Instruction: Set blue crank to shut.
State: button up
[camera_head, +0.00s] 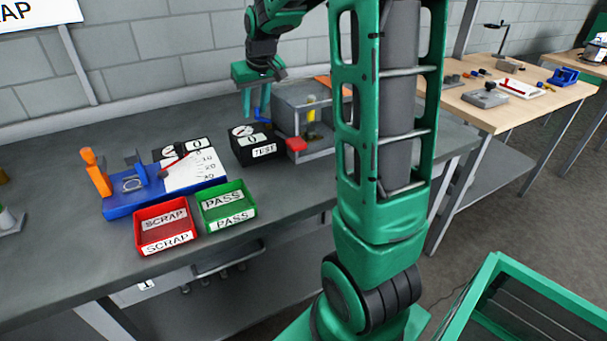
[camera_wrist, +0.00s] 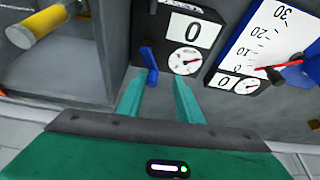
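The blue crank (camera_wrist: 149,62) is a short blue lever at the side of the black gauge box, beside the grey box. In the head view a bit of blue, which seems to be the crank (camera_head: 258,113), shows among my fingers. My gripper (camera_wrist: 160,84) is open, its two teal fingers apart and pointing at the crank. The crank's lower end lies near the left fingertip, on the inner side. I cannot tell if they touch. In the head view my gripper (camera_head: 255,108) hangs over the gauge box (camera_head: 250,148), fingers down.
Red SCRAP (camera_head: 167,243) and green PASS (camera_head: 230,224) trays sit at the bench's front edge.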

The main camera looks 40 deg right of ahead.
jog(key=n, duration=0.1)
jog(key=n+y, duration=0.1)
jog(key=s+n, duration=0.1)
jog(key=shift+a+n, duration=0.3)
jog(key=v, duration=1.1)
jog(key=s+a+f+m, duration=0.2)
jog(key=s+a+f, duration=0.65)
jog(key=s, duration=0.25)
jog(key=s+d+f+m+g, duration=0.1)
jog(key=s+f, duration=0.4)
jog(key=s, duration=0.8)
jog(key=shift+f+m+g, duration=0.2)
jog(key=shift+m+g, duration=0.7)
jog(key=shift+m, duration=0.3)
jog(key=shift+s+d, duration=0.1)
